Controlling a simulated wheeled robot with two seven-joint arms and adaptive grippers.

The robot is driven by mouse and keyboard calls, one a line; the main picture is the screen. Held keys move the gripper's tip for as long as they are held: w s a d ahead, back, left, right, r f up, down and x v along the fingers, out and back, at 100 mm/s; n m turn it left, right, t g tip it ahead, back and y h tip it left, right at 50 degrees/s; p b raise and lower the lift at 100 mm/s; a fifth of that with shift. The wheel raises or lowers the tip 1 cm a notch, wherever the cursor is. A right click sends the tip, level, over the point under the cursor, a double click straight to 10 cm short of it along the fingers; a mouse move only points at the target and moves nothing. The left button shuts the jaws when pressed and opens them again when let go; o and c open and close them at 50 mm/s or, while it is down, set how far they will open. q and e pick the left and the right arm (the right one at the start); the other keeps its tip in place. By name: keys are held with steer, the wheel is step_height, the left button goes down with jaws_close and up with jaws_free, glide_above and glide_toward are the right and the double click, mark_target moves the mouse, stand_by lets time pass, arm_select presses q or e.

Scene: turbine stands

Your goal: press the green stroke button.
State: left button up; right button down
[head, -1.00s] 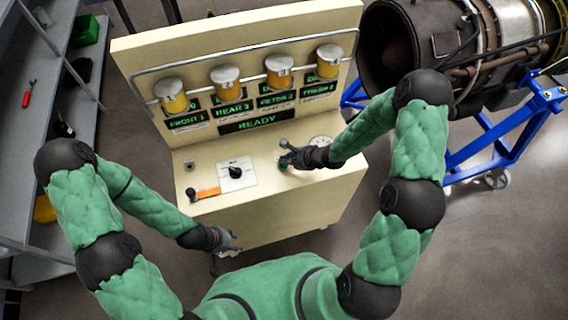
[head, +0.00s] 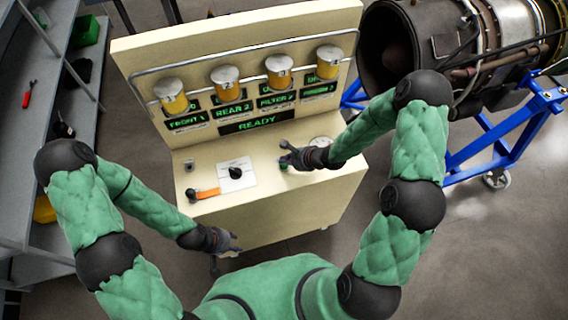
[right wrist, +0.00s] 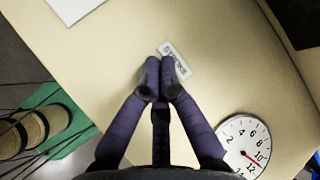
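The green stroke button (head: 284,167) shows only as a small green patch on the cream console's sloped panel, beside my right gripper's fingers. My right gripper (head: 288,155) is over this part of the panel. In the right wrist view its fingertips (right wrist: 160,80) are together, with nothing seen between them. A small printed label (right wrist: 176,60) lies just beyond the tips; the button is hidden there by the fingers. I cannot tell whether the tips touch the button. My left gripper (head: 224,240) hangs low in front of the console, away from the controls; its opening is unclear.
The console (head: 320,200) also carries a black rotary knob (head: 236,172), an orange-handled lever (head: 204,193) and a round gauge (right wrist: 243,146). Its display (head: 256,122) reads READY. A turbine on a blue stand (head: 510,140) is at right; a grey shelf (head: 35,110) stands at left.

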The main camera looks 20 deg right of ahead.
mark_target(285, 166)
steer(key=shift+f, duration=0.35)
steer(key=shift+f, duration=0.5)
stand_by(1.1)
steer(key=shift+r+p, duration=0.1)
steer(key=shift+p, duration=0.25)
steer(key=shift+r+p, duration=0.75)
steer(key=shift+p, duration=0.25)
steer(key=shift+r, duration=0.1)
step_height(285, 166, up, 5)
steer(key=p, duration=0.5)
steer(key=shift+p, duration=0.4)
steer(key=shift+s, duration=0.1)
